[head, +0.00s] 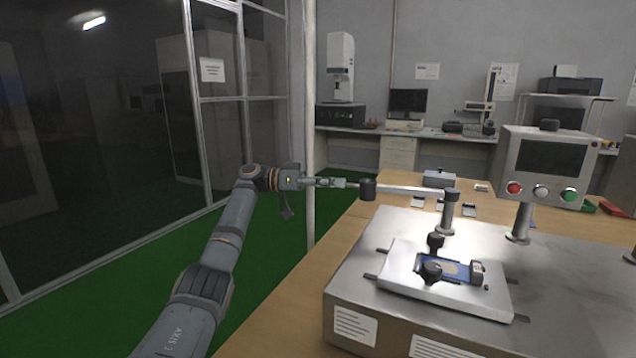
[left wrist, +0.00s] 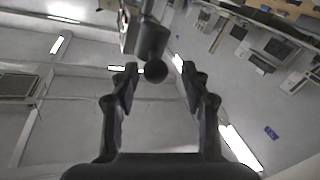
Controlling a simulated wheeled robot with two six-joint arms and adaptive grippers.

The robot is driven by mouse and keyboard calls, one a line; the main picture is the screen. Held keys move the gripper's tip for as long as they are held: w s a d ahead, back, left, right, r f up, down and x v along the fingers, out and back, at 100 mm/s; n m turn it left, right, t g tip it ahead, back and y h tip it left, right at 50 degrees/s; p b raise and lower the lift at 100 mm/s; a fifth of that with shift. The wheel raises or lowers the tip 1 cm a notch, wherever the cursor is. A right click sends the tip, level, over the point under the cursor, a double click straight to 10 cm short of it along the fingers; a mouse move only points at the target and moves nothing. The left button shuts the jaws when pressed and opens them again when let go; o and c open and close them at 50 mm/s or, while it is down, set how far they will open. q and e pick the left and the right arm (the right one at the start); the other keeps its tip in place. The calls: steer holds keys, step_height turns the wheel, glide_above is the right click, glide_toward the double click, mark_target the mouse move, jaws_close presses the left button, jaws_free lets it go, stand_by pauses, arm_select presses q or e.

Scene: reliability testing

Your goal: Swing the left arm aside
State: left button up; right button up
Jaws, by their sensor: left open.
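A metal swing arm (head: 412,191) on a post reaches left from the test machine (head: 345,275), past its left edge. A dark cylindrical head (head: 368,190) is at its free end. My left gripper (head: 348,183) is level with this head, just to its left. In the left wrist view my left gripper (left wrist: 158,82) is open and empty. The dark head (left wrist: 152,40) and a black ball (left wrist: 156,71) appear between and beyond its fingertips. I cannot tell whether a finger touches them. My right gripper is not in view.
A phone-like blue sample (head: 453,268) is clamped on a metal plate (head: 405,262) on the machine. A control box (head: 548,160) with red, white and green buttons stands behind. A white post (head: 309,130) and glass partition (head: 222,130) are at left. Green floor is clear beside the wooden table (head: 290,318).

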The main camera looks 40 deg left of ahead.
arm_select(q)
steer(key=v, duration=1)
steer(key=shift+s, duration=0.15)
